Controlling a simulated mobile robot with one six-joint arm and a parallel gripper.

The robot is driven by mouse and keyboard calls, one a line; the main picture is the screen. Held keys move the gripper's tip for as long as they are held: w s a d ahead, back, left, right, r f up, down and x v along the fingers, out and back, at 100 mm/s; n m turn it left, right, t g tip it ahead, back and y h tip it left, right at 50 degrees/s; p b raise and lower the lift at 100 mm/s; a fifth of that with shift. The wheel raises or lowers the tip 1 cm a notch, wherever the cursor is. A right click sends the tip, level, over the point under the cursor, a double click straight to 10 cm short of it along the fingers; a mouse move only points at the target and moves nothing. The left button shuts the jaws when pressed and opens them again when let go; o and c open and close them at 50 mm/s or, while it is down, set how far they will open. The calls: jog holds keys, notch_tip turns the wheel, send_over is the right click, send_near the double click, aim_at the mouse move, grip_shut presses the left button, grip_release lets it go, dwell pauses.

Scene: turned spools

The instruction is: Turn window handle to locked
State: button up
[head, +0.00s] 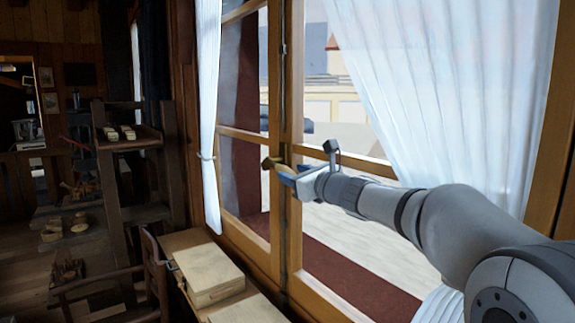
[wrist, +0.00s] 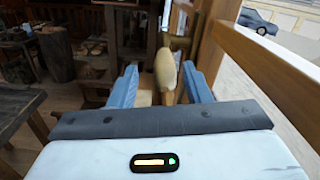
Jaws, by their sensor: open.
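The window handle (head: 270,163) is a brass-coloured lever on the middle post of the wooden window (head: 286,120). In the head view it points left, roughly level, and my gripper partly covers it. In the wrist view the handle (wrist: 165,72) is a rounded tan grip seen nearly end-on. My gripper (head: 283,172) is open at the handle. In the wrist view the two blue fingers of my gripper (wrist: 160,86) stand on either side of the handle, with a gap visible on the left. Whether the right finger touches it I cannot tell.
White curtains hang at the left (head: 207,110) and the right (head: 450,90) of the window. A pale box (head: 205,268) lies below on a bench or sill. A chair (head: 110,285) and wooden shelves (head: 130,150) stand to the left.

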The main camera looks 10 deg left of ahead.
aim_at(285, 169)
jog(key=shift+w+d+p+x, duration=0.15)
jog(key=shift+p+x, duration=0.3)
jog(key=shift+x, duration=0.95)
jog(key=shift+w+d+p+x, duration=0.15)
jog(key=shift+p+x, duration=0.25)
jog(key=shift+x, duration=0.95)
jog(key=shift+c, duration=0.2)
grip_shut()
